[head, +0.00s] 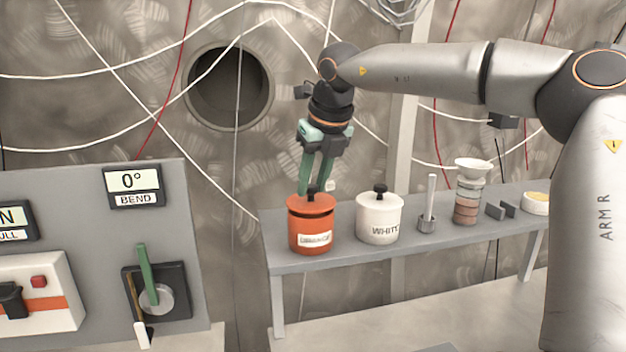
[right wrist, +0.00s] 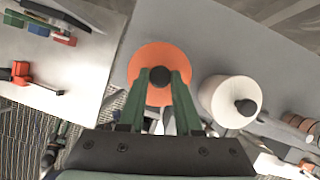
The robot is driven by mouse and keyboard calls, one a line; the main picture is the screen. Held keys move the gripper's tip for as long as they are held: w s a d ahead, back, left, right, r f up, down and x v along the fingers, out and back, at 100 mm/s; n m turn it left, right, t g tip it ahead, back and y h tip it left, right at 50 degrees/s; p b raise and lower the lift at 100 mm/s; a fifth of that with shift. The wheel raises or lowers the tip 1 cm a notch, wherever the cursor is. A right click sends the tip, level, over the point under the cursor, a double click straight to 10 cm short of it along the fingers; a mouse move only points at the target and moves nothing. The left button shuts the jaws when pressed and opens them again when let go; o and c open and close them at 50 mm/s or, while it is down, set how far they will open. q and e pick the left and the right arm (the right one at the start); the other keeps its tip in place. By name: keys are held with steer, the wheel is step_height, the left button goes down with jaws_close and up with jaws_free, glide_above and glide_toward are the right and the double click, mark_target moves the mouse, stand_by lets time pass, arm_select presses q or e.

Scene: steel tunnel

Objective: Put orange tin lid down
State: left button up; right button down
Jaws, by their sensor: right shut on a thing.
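The orange tin (head: 309,240) stands upright at the left end of the grey shelf, with a white label on its front. Its orange lid (head: 298,204) with a black knob sits on top of the tin or very close to it; I cannot tell whether there is a gap. My right gripper (head: 314,186) comes down from above, its green fingers shut on the lid's black knob. In the right wrist view, the gripper (right wrist: 160,77) has the knob between its fingertips, and the orange lid (right wrist: 148,56) hides the tin's opening. My left gripper is not in view.
A white tin (head: 379,222) with its lid on stands just right of the orange tin. Further right on the shelf (head: 300,268) are a metal cup with a white stick (head: 427,217), a stack with a funnel (head: 468,195) and a dish (head: 536,204). A control panel (head: 90,230) stands left.

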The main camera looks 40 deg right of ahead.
steer(key=shift+f, duration=0.2)
steer(key=c, duration=0.6)
jaws_free()
steer(key=shift+r+p, duration=0.35)
steer(key=shift+r, duration=0.2)
steer(key=v, duration=1.2)
steer(key=shift+r, duration=0.1)
